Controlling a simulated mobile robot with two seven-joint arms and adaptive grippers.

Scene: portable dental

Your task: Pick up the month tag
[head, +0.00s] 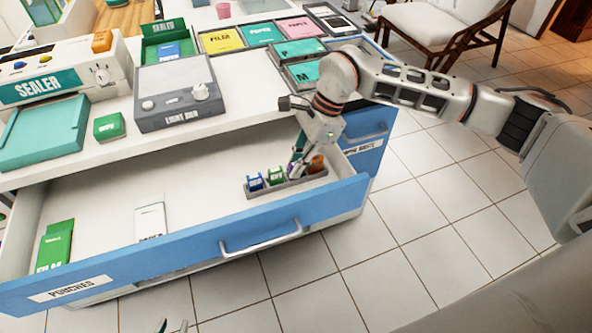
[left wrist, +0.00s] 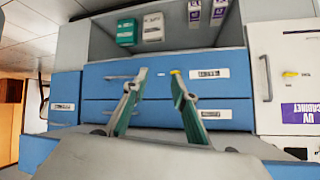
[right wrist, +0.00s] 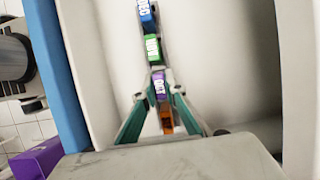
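A small grey rack (head: 290,184) in the open drawer holds a row of coloured tags: a blue tag (head: 255,182), a green tag (head: 276,175), a purple tag (right wrist: 159,85) and an orange tag (head: 316,163).
The drawer (head: 200,245) also holds green pouch boxes (head: 54,248) and a white box (head: 150,222). The drawer's blue front lies close to the rack. A light box (head: 178,95), a sealer (head: 50,82) and coloured trays stand on the counter above.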

